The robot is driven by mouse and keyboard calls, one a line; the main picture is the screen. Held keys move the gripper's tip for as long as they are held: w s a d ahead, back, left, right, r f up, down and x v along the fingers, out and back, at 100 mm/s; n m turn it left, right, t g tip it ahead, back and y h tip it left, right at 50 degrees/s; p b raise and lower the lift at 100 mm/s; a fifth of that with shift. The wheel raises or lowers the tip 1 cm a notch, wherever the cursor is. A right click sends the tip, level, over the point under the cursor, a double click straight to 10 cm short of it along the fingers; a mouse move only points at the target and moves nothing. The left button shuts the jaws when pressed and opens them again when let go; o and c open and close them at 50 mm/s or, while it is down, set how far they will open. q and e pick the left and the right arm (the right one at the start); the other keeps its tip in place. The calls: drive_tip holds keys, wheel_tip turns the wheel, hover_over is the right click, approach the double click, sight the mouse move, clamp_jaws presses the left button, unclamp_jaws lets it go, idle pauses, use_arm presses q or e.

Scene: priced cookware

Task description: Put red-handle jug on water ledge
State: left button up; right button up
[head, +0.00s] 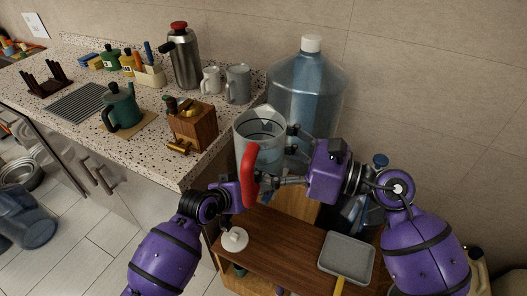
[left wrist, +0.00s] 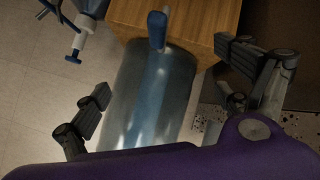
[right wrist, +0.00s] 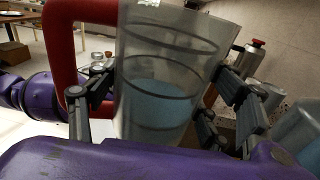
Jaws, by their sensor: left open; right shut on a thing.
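The red-handle jug (head: 262,150) is clear, with dark bands and a red handle. In the right wrist view the jug (right wrist: 165,80) is held between the fingers of my right gripper (right wrist: 165,105), with its handle at the left and a bluish tint inside. In the head view my right gripper (head: 290,158) holds it in front of the large water bottle (head: 308,95). My left gripper (left wrist: 165,85) is open, with a clear bluish vessel beyond its fingers; its fingertips are hard to see in the head view. Which surface is the water ledge is unclear.
The speckled counter (head: 75,58) at the left holds a wooden grinder (head: 193,125), green kettle (head: 122,108), steel flask (head: 183,55) and mugs (head: 238,84). A lower brown wooden top (head: 285,245) in front carries a grey tray (head: 347,257) and white round piece (head: 234,239).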

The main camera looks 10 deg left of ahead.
use_arm(q)
drive_tip(key=s+a+f+y, duration=0.1)
drive_tip(key=s+a+f, duration=0.2)
drive_tip(key=s, duration=0.8)
drive_tip(key=s+a+f+y, duration=0.2)
drive_tip(key=s+a+f, duration=0.2)
drive_tip(key=s+f, duration=0.3)
drive_tip(key=s+a+f+g+y, duration=0.1)
drive_tip(key=s+f, duration=0.4)
drive_tip(key=s, duration=1.1)
drive_tip(key=shift+s+a+f+m+y, duration=0.3)
drive_tip(key=shift+s+a+f+y, duration=0.15)
drive_tip(key=shift+a, duration=0.8)
